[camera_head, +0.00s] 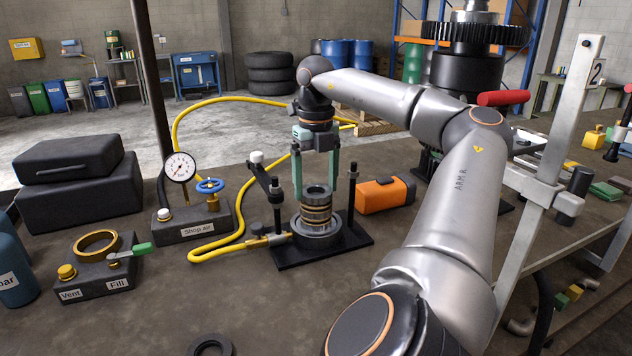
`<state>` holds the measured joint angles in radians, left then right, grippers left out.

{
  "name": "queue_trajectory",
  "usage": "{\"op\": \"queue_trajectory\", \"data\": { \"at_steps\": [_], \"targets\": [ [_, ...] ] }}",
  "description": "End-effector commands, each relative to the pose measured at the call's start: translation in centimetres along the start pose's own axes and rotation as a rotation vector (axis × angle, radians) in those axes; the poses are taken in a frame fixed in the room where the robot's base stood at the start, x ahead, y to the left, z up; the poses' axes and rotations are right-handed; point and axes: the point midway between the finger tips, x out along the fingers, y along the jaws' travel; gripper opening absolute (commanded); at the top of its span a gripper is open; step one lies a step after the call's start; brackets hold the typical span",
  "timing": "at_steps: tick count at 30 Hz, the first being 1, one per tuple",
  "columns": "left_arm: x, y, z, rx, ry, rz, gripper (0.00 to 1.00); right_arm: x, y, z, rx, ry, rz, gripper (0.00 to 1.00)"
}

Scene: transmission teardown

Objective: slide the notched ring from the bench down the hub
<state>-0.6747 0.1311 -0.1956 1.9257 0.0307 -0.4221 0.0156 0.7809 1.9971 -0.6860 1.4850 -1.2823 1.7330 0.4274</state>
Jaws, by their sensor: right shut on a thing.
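The hub (316,222) stands upright on a black base plate (345,247) on the bench, with several dark and brass-coloured rings stacked around it. My right gripper (316,196) points straight down over it, with one green finger on each side of the hub's upper part. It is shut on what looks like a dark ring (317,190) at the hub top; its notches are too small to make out. Another flat dark ring (210,346) lies on the bench at the bottom edge, partly cut off. My left gripper is not in view.
Black posts rise from the base plate beside the hub. An orange case (384,195) sits to the right. A vent-and-fill block (97,272) stands at left.

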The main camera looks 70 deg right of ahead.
Motion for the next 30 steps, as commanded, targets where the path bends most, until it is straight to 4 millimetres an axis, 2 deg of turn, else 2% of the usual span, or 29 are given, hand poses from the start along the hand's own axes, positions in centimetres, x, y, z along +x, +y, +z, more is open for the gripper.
{"op": "queue_trajectory", "data": {
  "at_steps": [11, 12, 15, 24, 30],
  "targets": [
    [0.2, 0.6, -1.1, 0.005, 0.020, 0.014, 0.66, 0.2, 0.0, 0.0, 0.000, -0.002, 0.001, 0.08],
    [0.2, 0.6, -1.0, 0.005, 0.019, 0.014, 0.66, 0.2, 0.0, 0.0, 0.000, -0.002, 0.001, 0.88],
    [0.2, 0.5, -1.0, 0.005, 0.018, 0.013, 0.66, 0.2, 0.0, 0.0, 0.000, -0.002, 0.001, 0.99],
    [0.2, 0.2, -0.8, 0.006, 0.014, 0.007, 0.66, 0.1, 0.0, 0.0, 0.000, 0.000, 0.000, 1.00],
    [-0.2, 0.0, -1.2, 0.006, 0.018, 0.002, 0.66, -2.4, 0.0, 0.0, 0.002, -0.001, -0.001, 1.00]
  ]
}}
